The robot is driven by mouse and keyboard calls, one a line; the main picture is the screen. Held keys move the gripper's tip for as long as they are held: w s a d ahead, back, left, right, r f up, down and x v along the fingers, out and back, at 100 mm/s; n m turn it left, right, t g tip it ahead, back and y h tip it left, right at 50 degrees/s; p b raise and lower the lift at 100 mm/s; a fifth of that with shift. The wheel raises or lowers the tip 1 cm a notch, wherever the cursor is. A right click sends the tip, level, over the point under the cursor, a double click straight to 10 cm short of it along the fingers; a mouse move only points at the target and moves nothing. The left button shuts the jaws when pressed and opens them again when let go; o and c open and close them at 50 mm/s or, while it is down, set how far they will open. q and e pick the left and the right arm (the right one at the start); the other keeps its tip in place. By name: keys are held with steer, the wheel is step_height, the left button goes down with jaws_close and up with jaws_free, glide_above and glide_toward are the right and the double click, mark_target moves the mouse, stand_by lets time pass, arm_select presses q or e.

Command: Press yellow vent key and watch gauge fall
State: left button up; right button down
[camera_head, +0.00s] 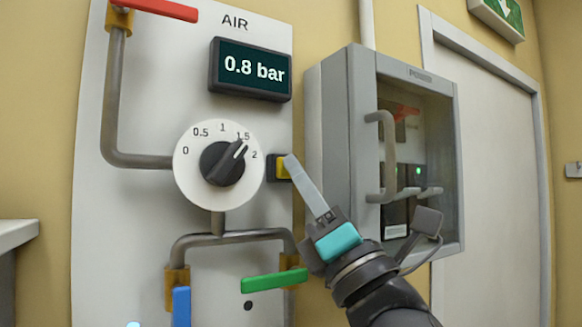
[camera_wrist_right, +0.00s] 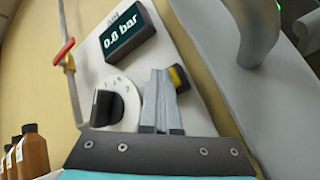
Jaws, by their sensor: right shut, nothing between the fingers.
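The yellow vent key (camera_head: 283,167) sits in a dark housing on the right edge of the white AIR panel (camera_head: 140,215). The gauge display (camera_head: 250,68) above it reads 0.8 bar. My right gripper (camera_head: 291,161) is shut and empty, with its fingertips at the key. The tips overlap the key's right side in the head view; I cannot tell whether it is pressed in. In the right wrist view the yellow key (camera_wrist_right: 178,77) shows just right of the fingertips (camera_wrist_right: 161,74), and the display (camera_wrist_right: 122,34) also reads 0.8 bar. My left gripper is not in view.
A black dial knob (camera_head: 224,162) points near 1.5. Red (camera_head: 160,9), green (camera_head: 273,280) and blue (camera_head: 181,306) valve handles sit on the pipes. A grey cabinet (camera_head: 340,150) with a protruding handle (camera_head: 385,155) stands close right. Brown bottles (camera_wrist_right: 33,150) show at lower left.

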steer(key=shift+s+d, duration=0.5)
steer(key=shift+s, duration=0.2)
steer(key=s+d, duration=0.1)
steer(key=s, duration=0.1)
steer(key=s+d+p, duration=0.1)
steer(key=s+d, duration=0.1)
stand_by(0.6)
steer(key=shift+f, duration=0.1)
stand_by(0.5)
